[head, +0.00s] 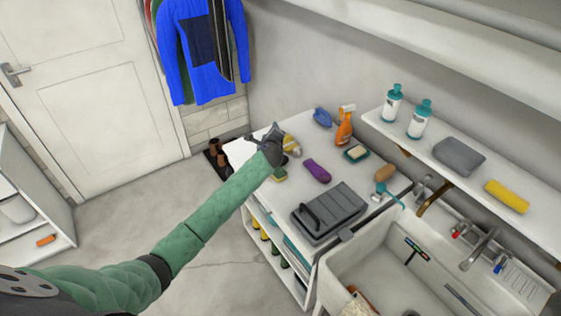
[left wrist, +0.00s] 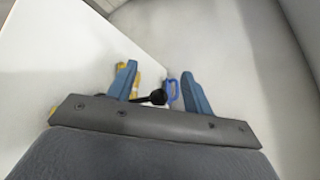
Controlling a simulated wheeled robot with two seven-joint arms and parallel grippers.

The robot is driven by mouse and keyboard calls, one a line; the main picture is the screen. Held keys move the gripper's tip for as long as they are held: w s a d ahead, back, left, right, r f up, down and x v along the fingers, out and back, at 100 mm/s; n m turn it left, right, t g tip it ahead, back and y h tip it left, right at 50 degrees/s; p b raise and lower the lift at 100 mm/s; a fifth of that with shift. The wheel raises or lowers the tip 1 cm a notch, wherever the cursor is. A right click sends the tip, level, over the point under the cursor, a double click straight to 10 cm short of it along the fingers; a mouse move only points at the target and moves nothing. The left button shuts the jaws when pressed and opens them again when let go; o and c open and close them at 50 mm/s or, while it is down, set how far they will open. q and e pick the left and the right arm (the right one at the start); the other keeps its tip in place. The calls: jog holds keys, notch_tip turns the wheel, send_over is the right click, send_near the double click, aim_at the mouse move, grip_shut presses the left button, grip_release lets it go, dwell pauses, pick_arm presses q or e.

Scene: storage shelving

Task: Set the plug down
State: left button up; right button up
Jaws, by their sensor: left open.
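My left gripper (head: 272,136) is over the far left part of the white worktop (head: 325,158). In the left wrist view its two blue fingers (left wrist: 159,72) stand apart. A small black round piece with a thin stem (left wrist: 158,97) shows between the fingers near their base; it may be the plug, but I cannot tell whether it rests on the surface or touches a finger. I cannot make out the plug in the head view, where the hand covers that spot. My right gripper is not in view.
A yellow item (head: 291,144), purple item (head: 317,171), blue item (head: 322,117), orange spray bottle (head: 345,125), soap dish (head: 356,153) and grey lidded box (head: 328,212) stand on the worktop. The sink (head: 345,268) is at the right. A shelf (head: 475,177) overhangs it.

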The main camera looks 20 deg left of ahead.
pick_arm(q)
jog(key=s+d+f+m+t+h+b, duration=0.3)
jog(key=d+m+t, duration=0.15)
jog(key=m, duration=0.85)
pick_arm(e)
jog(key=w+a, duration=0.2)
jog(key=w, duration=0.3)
pick_arm(q)
jog(key=shift+g, duration=0.35)
jog(key=w+p, duration=0.1)
jog(key=w, duration=0.1)
jog(key=w+p, duration=0.1)
jog(key=w, duration=0.1)
jog(key=w+a+p, duration=0.1)
jog(key=w, duration=0.2)
jog(key=shift+w+f, duration=0.1)
jog(key=shift+w, duration=0.2)
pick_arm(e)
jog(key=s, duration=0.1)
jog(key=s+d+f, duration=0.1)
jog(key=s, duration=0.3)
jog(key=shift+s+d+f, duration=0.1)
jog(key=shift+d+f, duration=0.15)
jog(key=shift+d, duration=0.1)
pick_arm(q)
grip_shut()
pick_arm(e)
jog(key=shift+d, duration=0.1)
